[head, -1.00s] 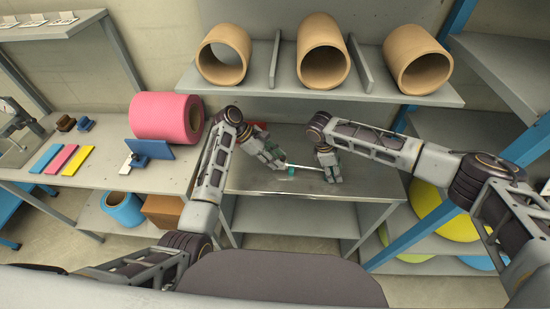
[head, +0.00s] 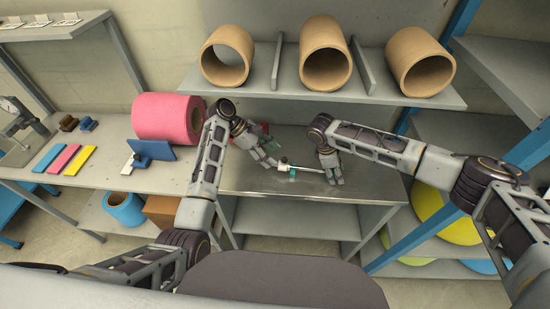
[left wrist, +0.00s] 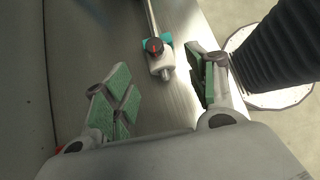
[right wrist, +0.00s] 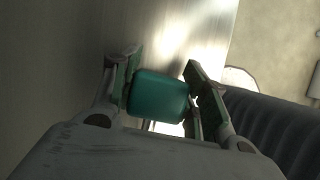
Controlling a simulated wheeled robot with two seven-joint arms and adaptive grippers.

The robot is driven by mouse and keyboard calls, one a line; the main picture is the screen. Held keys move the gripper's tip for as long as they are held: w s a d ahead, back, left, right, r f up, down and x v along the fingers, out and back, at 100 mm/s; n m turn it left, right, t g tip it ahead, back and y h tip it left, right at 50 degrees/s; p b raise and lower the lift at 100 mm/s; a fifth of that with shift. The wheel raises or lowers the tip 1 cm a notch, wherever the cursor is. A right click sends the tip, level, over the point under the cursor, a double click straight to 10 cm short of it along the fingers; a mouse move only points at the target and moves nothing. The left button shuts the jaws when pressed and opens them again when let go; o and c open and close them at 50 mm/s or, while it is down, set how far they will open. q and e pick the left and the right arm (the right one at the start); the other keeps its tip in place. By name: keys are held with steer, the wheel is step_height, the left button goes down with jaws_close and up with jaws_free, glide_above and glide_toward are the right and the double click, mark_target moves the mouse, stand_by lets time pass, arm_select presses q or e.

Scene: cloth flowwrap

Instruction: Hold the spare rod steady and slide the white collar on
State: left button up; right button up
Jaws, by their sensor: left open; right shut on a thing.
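The spare rod (left wrist: 152,18) is a thin grey bar. My right gripper (right wrist: 158,95) is shut on its teal grip (right wrist: 158,97), near the bench top. In the head view the rod (head: 308,169) runs left from my right gripper (head: 331,182). The white collar (left wrist: 160,66), with a dark, red-marked knob, sits at the rod's free end beside a teal part (left wrist: 167,41); a short grey tip shows beyond it. The collar also shows in the head view (head: 283,161). My left gripper (left wrist: 160,95) is open and empty, apart from the collar; it is also in the head view (head: 271,163).
The steel bench (head: 255,185) has free room in front of the grippers. A shelf (head: 290,92) with several tan tubes hangs above. A pink roll (head: 160,118) and a blue plate (head: 152,149) stand on the left table.

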arm_select(q)
steer(key=v, duration=0.8)
steer(key=shift+r, duration=0.1)
stand_by(0.8)
arm_select(e)
steer(key=o, duration=1.4)
steer(key=shift+c, duration=0.2)
steer(key=shift+r, duration=0.15)
steer(key=shift+v, duration=3.6)
